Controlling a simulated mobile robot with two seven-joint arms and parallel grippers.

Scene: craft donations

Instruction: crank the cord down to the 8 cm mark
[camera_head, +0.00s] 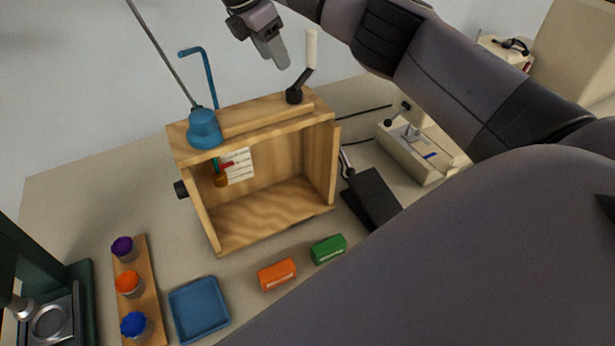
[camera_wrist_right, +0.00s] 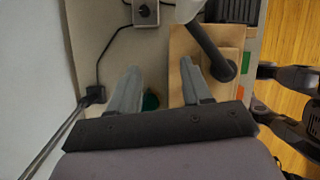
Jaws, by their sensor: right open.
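The open-fronted wooden box (camera_head: 265,209) stands on the table. On its top right is a crank with a black arm (camera_head: 303,82) and an upright pale handle (camera_head: 311,49); the black arm also shows in the right wrist view (camera_wrist_right: 208,50). Inside hangs an orange-brown bob (camera_head: 221,180) in front of a white lined card (camera_head: 239,167), with a red pointer (camera_head: 227,164) at it. The mark numbers are too small to read. My right gripper (camera_head: 279,56) is open, left of the handle and apart from it; its fingers (camera_wrist_right: 158,67) are empty.
A blue fixture (camera_head: 205,130) with a bent blue rod (camera_head: 209,75) stands on the box's top left. A blue tray (camera_head: 199,309), orange block (camera_head: 277,274) and green block (camera_head: 328,249) lie in front. A dark pedal (camera_head: 371,197) and beige device (camera_head: 416,150) stand right.

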